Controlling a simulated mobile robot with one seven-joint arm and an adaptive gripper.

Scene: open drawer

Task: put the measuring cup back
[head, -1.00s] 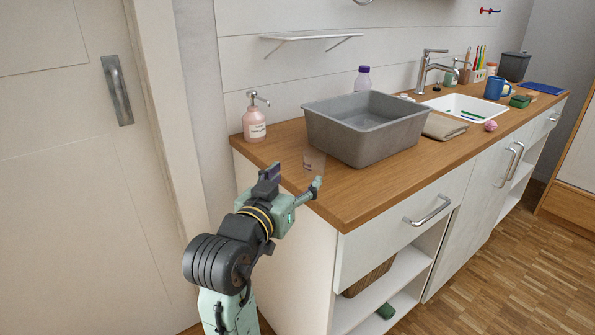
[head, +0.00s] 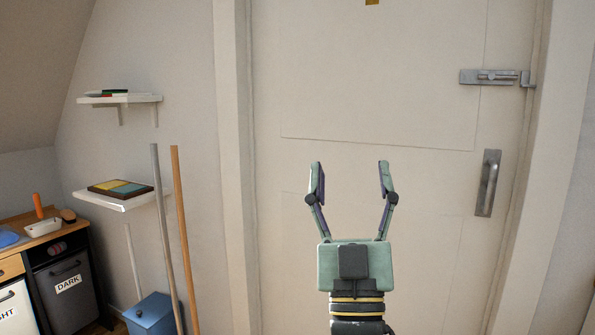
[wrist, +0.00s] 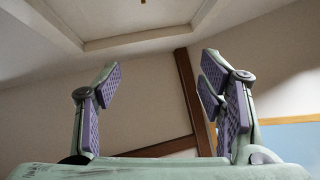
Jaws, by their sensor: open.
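No measuring cup shows in either current view. My gripper (head: 349,180) is raised in front of the closed white door in the head view, its two fingers spread wide with nothing between them. In the wrist view my gripper (wrist: 160,95) also shows open and empty, with the ceiling and upper walls behind it.
The white door (head: 390,90) has a metal bolt (head: 495,77) and a handle (head: 487,183). To the left are two wall shelves, the lower one (head: 125,203) holding a board, two long poles (head: 180,240), a blue bin (head: 152,314) and a dark bin labelled DARK (head: 66,290).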

